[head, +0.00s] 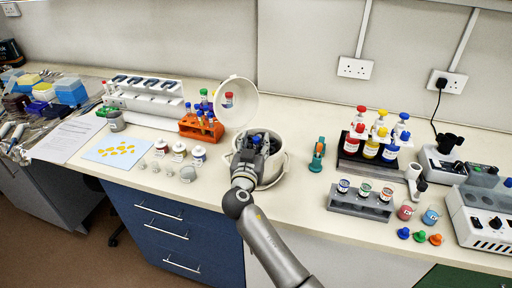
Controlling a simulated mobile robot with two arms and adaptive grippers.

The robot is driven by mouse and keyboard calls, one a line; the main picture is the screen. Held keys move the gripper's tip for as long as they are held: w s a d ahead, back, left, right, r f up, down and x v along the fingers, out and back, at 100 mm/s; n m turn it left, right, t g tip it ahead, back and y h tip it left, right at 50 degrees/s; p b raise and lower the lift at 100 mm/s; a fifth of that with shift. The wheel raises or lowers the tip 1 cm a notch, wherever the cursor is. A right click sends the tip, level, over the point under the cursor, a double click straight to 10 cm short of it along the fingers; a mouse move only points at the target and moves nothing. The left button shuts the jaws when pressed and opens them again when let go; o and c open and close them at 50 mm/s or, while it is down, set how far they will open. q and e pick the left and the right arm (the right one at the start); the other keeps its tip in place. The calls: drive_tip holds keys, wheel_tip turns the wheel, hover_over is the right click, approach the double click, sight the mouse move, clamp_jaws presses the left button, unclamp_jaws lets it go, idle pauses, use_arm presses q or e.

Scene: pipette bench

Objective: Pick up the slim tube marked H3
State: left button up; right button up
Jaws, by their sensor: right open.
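Several slim tubes with coloured caps (203,105) stand in an orange rack (188,126) left of the middle of the bench. Their markings are too small to read, so I cannot tell which is H3. A red-topped shape (228,99) shows against a round white disc (244,92) beside the rack; I cannot tell whether it is a tube. My right gripper (256,141) is open, over the mouth of a white round pot (281,172), to the right of the rack. The gripper and arm hide much of the pot's inside. My left gripper is out of view.
Small white jars (199,154) stand before the rack, with a light blue sheet (115,152) at their left. A teal and orange item (317,155) is right of the pot. Farther right are a bottle rack (370,150) and a grey jar holder (360,205). Bench right of the pot is partly clear.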

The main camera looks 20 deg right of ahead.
drive_tip(key=shift+x, duration=0.95)
drive_tip(key=shift+s+f, duration=0.1)
drive_tip(key=c, duration=0.8)
